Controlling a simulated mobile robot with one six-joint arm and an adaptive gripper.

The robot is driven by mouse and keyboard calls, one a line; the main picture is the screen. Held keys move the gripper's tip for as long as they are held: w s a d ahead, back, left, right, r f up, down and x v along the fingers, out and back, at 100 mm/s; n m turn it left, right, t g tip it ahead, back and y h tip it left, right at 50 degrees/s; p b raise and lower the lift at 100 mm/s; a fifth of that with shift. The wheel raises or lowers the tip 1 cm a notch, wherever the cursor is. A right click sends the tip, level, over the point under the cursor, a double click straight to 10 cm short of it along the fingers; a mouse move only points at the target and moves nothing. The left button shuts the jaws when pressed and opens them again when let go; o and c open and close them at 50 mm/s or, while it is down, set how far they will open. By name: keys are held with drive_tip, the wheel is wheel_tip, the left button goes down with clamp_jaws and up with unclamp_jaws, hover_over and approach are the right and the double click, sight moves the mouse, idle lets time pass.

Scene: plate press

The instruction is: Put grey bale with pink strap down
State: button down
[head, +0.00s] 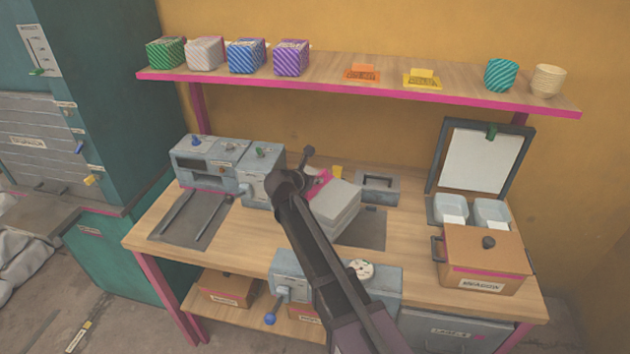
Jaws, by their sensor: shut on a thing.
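The grey bale (337,207) is near the middle of the workbench in the head view, with a pink strap (320,183) at its upper left. My dark arm reaches up from the lower right and covers part of the bale's left side. My gripper (309,181) is at the strap end of the bale and shut on it; its fingertips are mostly hidden. The bale overlaps a dark grey mat (369,232) on the bench. I cannot tell whether its underside touches the mat or hangs just above it.
Grey machines (208,160) stand left of the bale, and a grey box with a handle (377,188) stands behind it. A brown lidded box (480,262) and two pale trays (451,208) are at the right. An upper shelf (330,78) holds wrapped blocks and cups. Bare wood lies right of the mat.

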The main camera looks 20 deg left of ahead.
sight(315, 195)
drive_tip(key=shift+f+b, duration=1.15)
drive_tip(key=shift+f, duration=0.25)
drive_tip(key=shift+f+b, duration=1.85)
drive_tip(key=c, duration=0.7)
unclamp_jaws()
